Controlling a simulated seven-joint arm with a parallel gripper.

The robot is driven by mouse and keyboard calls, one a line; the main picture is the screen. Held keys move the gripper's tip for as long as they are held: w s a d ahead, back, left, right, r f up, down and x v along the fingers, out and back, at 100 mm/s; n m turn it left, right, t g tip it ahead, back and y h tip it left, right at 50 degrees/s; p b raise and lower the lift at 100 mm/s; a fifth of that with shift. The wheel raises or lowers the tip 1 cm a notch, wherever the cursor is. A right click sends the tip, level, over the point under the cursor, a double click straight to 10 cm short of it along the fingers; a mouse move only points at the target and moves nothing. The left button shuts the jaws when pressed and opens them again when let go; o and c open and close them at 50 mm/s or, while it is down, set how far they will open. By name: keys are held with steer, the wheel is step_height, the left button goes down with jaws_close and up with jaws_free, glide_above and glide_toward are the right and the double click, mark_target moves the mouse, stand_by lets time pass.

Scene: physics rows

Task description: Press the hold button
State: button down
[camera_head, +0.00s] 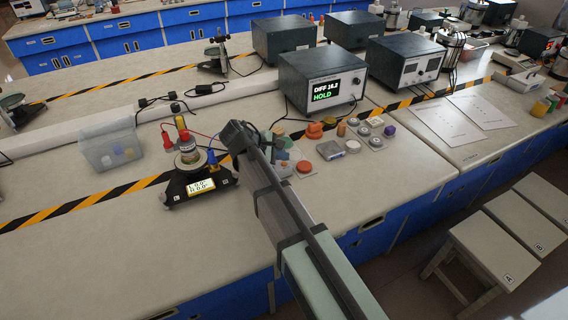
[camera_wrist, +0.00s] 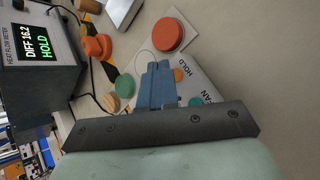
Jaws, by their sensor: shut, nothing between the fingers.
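The heat flow meter (camera_head: 322,86) is a dark box with a pale front; its screen (camera_head: 325,92) reads "DIFF 16.2" and "HOLD" in green. The screen also shows in the wrist view (camera_wrist: 34,42). The fingers cover part of the plate, so the hold button itself is not clearly seen and contact cannot be told. A small orange disc (camera_wrist: 180,75) shows just beside the fingertips.
A large red-orange button (camera_wrist: 168,36) sits beyond the fingertips. A green disc (camera_wrist: 125,86) lies left of the fingers. Right of my arm are a grey box (camera_head: 329,150) and several knobs. A scale-like instrument (camera_head: 196,171) and a clear bin (camera_head: 110,148) stand left.

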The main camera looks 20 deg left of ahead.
mark_target(282, 166)
steer(key=shift+r, duration=0.15)
step_height(282, 166, up, 5)
stand_by(0.9)
stand_by(0.6)
